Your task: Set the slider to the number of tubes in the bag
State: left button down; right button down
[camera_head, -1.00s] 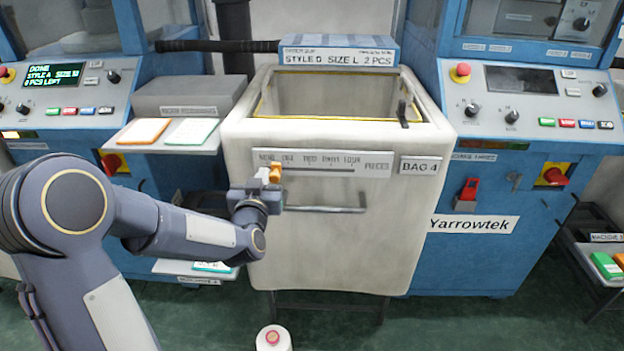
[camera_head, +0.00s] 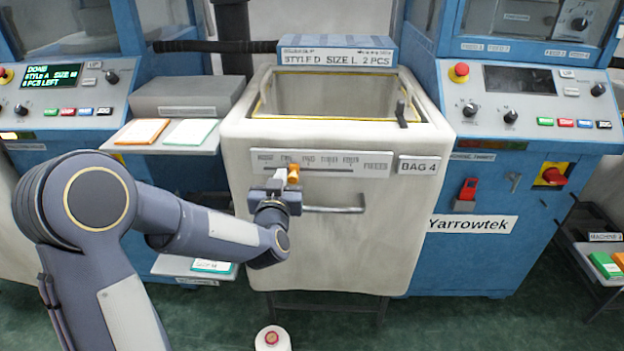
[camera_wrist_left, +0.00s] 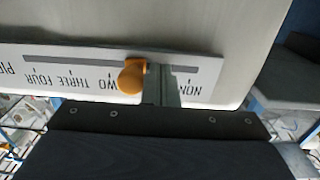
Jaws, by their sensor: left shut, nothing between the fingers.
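The pale bag (camera_head: 330,235), labelled BAG 4 (camera_head: 419,166), stands open at the centre. I cannot make out any tubes in its visible interior. On its front is a slider scale (camera_head: 345,163) running NONE, ONE, TWO, THREE, FOUR, PIECES. The orange slider knob (camera_head: 293,173) sits near ONE, slightly to its right. In the left wrist view, the scale appears upside down and the knob (camera_wrist_left: 131,76) is close to TWO. My left gripper (camera_head: 278,180) is shut and empty. Its fingers (camera_wrist_left: 163,84) are against or very near the knob's NONE side and hide ONE. My right gripper is out of view.
A sign (camera_head: 337,55) behind the bag reads STYLE D SIZE L 2 PCS. A handle bar (camera_head: 335,209) runs below the scale, close to my left gripper. Blue machines flank the bag.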

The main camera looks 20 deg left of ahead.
pick_arm(q)
jog(key=shift+w+d, duration=0.15)
jog(key=shift+d, duration=0.55)
jog(key=shift+w+d, duration=0.15)
jog(key=shift+d, duration=0.5)
jog(key=shift+s+a+b, duration=0.2)
jog(key=shift+a+b, duration=0.1)
jog(key=shift+a, duration=0.35)
jog(key=v, duration=0.8)
jog(key=shift+b, duration=0.45)
